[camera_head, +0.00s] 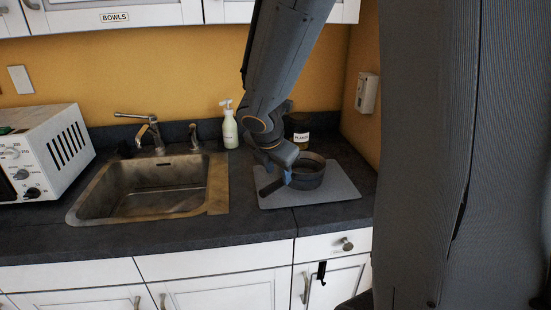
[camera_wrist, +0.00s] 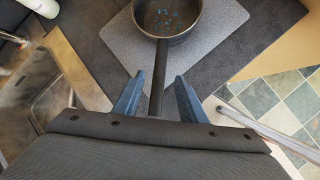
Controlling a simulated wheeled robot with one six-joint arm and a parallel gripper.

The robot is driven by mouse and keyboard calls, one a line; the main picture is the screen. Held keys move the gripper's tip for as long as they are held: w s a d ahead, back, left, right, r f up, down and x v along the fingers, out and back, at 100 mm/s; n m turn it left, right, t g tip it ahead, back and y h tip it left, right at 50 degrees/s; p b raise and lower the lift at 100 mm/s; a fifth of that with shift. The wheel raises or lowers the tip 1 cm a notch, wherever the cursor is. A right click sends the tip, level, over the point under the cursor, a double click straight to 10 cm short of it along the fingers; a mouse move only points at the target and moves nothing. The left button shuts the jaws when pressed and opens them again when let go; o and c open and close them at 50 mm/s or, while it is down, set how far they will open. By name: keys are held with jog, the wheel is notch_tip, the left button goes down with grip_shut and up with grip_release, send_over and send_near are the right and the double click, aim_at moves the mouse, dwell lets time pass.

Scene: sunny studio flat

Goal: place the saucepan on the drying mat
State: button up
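The dark grey saucepan (camera_head: 308,174) appears to rest upright on the light grey drying mat (camera_head: 335,190), right of the sink. Its handle points left and toward the front. In the wrist view the saucepan (camera_wrist: 166,33) is at the top, partly cut off, with the mat (camera_wrist: 128,42) around it. My gripper (camera_head: 272,176) is low over the handle. In the wrist view my gripper's blue fingers (camera_wrist: 158,95) stand on either side of the handle (camera_wrist: 159,78), with gaps showing between them and it. The gripper is open.
The sink (camera_head: 150,190) with its faucet (camera_head: 150,130) lies left of the mat. A soap bottle (camera_head: 230,128) and a dark labelled jar (camera_head: 299,130) stand behind. A white microwave (camera_head: 45,150) is far left. The counter's front edge is close to the mat.

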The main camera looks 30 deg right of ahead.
jog(key=v, duration=0.6)
jog(key=s+a+f+m+g+y, duration=0.1)
jog(key=s+a+f+m+y, duration=0.1)
jog(key=s+m, duration=0.4)
jog(key=s+a+f+m+g+y, duration=0.2)
jog(key=s+a+f+m, duration=0.3)
jog(key=m, duration=1.2)
notch_tip(320, 180, down, 2)
jog(key=shift+s+a+f+p, duration=0.25)
jog(key=shift+s+a+p, duration=0.05)
jog(key=shift+s+p, duration=0.05)
jog(key=shift+f+b, duration=0.85)
jog(key=shift+f, duration=0.1)
